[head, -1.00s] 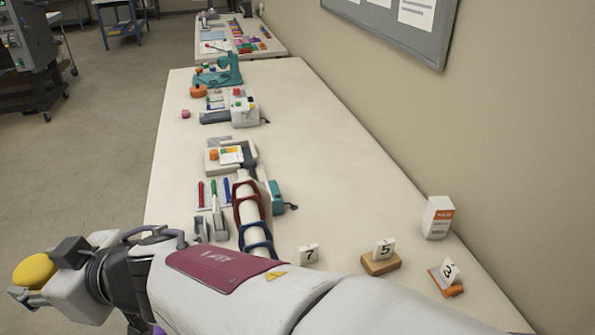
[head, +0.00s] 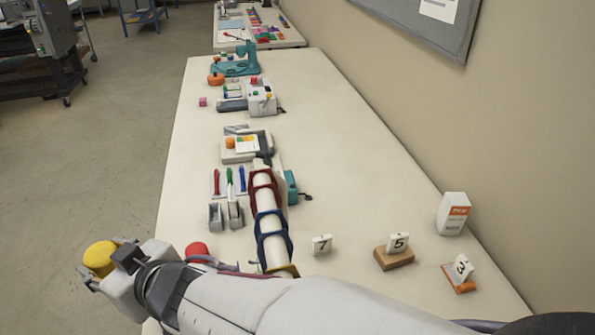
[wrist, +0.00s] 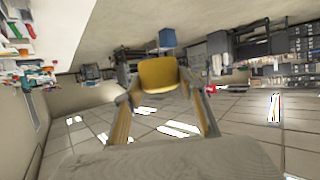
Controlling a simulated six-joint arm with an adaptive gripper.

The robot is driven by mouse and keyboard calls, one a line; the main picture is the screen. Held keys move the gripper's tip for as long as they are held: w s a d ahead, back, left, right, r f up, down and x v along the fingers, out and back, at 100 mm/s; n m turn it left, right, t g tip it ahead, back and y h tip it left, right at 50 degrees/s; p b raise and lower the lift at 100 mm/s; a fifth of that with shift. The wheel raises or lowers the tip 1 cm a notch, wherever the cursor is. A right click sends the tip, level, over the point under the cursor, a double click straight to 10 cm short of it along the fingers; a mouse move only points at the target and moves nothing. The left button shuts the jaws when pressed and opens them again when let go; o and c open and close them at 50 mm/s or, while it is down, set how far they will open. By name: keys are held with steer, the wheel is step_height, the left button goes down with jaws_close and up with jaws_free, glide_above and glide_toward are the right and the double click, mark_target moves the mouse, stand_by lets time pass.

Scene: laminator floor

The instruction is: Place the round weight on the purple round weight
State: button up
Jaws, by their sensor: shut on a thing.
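A yellow round weight (head: 99,257) is held in my gripper (head: 104,260) at the lower left of the head view, off the left side of the table. In the wrist view the yellow weight (wrist: 158,73) sits between the two fingertips of my gripper (wrist: 160,84), which are shut on it. A purple round weight cannot be made out; my arm covers the near part of the table. A red round thing (head: 197,251) shows just behind my arm.
The long white table (head: 340,170) holds number cards 7 (head: 322,244), 5 (head: 397,246) and 3 (head: 461,268), and a white-and-orange box (head: 453,213). The table's right middle is clear.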

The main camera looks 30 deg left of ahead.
steer(key=w+d+f+m+t, duration=0.2)
steer(key=w+f+m+t, duration=0.1)
steer(key=f, duration=0.5)
steer(key=shift+w+f+t, duration=0.3)
steer(key=shift+w+f, duration=0.1)
steer(key=shift+w, duration=0.5)
steer(key=shift+f, duration=0.1)
steer(key=shift+f, duration=2.8)
steer(key=shift+f, duration=0.1)
steer(key=shift+f, duration=2)
steer(key=shift+f, duration=0.15)
